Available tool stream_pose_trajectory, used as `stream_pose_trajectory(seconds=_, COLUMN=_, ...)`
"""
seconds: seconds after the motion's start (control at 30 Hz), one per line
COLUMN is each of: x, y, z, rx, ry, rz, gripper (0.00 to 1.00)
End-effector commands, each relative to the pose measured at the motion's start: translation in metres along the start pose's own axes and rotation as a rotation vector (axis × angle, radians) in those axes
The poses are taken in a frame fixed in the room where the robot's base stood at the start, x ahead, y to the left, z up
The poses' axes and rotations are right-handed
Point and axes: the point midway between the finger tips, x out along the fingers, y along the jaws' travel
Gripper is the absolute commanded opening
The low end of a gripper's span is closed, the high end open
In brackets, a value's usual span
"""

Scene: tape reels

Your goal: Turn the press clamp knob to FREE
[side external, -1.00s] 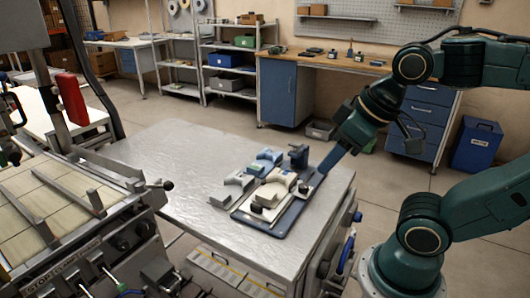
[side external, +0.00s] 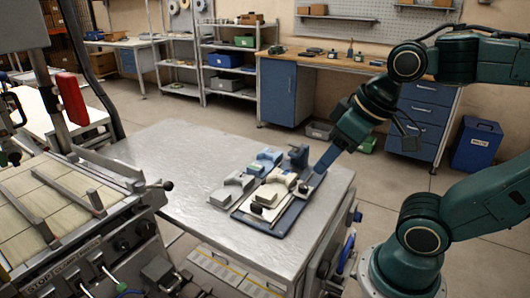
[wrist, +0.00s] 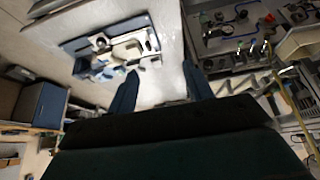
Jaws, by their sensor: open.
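The press (side external: 60,200) stands at the left in the side view, with a lettered front panel. Dark round knobs (side external: 122,243) sit on that panel; I cannot tell which is the clamp knob or how it is set. My gripper (side external: 322,164) points down above the right end of the metal table, by the blue tray and well apart from the press. In the wrist view my gripper (wrist: 160,70) is open, its two blue fingers wide apart with nothing between them. A panel with knobs and levers (wrist: 230,30) shows at upper right there, small and blurred.
A blue tray (side external: 290,222) with pale and blue fixtures lies on the metal table (side external: 175,155), close to my fingers. The table's left part is clear. A blue handle (side external: 346,252) sticks out from its right side. A workbench (side external: 320,60) and shelves stand behind.

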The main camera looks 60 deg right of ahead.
Motion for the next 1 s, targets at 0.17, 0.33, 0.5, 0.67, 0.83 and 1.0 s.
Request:
stream_pose_trajectory(seconds=0.17, x=0.007, y=0.01, z=-0.014, rx=0.069, ry=-0.042, rz=0.022, gripper=0.51)
stream_pose_trajectory(seconds=0.33, x=0.019, y=0.026, z=-0.033, rx=0.173, ry=-0.1, rz=0.054, gripper=0.51)
stream_pose_trajectory(seconds=0.5, x=0.035, y=0.048, z=-0.052, rx=0.288, ry=-0.161, rz=0.086, gripper=0.51)
stream_pose_trajectory(seconds=0.67, x=0.054, y=0.072, z=-0.066, rx=0.398, ry=-0.217, rz=0.114, gripper=0.51)
stream_pose_trajectory(seconds=0.83, x=0.076, y=0.101, z=-0.076, rx=0.516, ry=-0.275, rz=0.143, gripper=0.51)
stream_pose_trajectory(seconds=1.0, x=0.1, y=0.133, z=-0.081, rx=0.634, ry=-0.333, rz=0.17, gripper=0.51)
